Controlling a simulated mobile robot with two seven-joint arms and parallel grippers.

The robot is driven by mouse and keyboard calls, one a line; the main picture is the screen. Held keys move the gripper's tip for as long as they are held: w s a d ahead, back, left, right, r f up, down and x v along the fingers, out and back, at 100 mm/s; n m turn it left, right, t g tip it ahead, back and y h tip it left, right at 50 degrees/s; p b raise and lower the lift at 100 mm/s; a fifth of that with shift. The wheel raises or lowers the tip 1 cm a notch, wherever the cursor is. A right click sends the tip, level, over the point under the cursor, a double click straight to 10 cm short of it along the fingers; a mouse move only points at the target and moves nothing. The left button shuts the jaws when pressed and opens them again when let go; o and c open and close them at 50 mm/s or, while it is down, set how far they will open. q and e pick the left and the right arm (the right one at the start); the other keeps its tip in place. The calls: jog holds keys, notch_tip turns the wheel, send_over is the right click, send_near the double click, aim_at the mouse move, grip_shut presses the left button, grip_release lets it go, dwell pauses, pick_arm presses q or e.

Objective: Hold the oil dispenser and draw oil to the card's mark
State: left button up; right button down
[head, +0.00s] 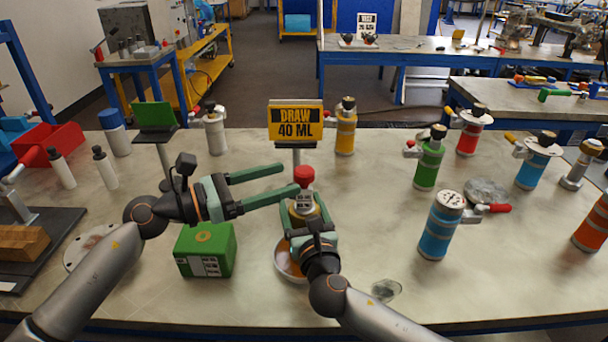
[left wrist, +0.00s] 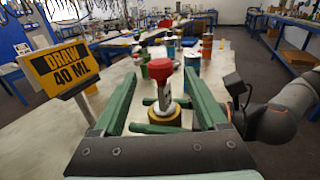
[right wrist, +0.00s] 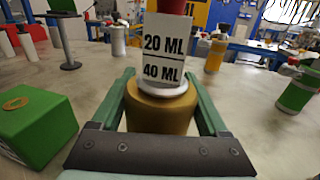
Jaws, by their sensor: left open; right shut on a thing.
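The oil dispenser has a brass-yellow body (right wrist: 160,112), a white scale (right wrist: 163,58) and a red knob (head: 304,175). My right gripper (head: 306,212) is shut on its body and holds it upright, by a pale dish (head: 288,264). In the right wrist view both "20 ML" and "40 ML" show on the scale, with "40 ML" just above the pale collar. My left gripper (head: 290,178) is open, its fingers level and reaching towards the knob. In the left wrist view the knob (left wrist: 160,69) shows between the fingers; contact cannot be told. The yellow card (head: 295,122) reads "DRAW 40 ML".
A green box (head: 205,250) stands left of the dispenser, below my left arm. A green panel on a stand (head: 154,116) and white bottles are further left. Blue (head: 440,232), green (head: 429,165) and other flanged vessels stand right. A small clear piece (head: 385,290) lies near the front edge.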

pick_arm(q)
jog(key=shift+a, duration=0.1)
pick_arm(e)
jog(key=shift+f, duration=0.15)
pick_arm(q)
jog(key=v, duration=1.2)
pick_arm(e)
grip_release()
jog(key=shift+s, duration=0.1)
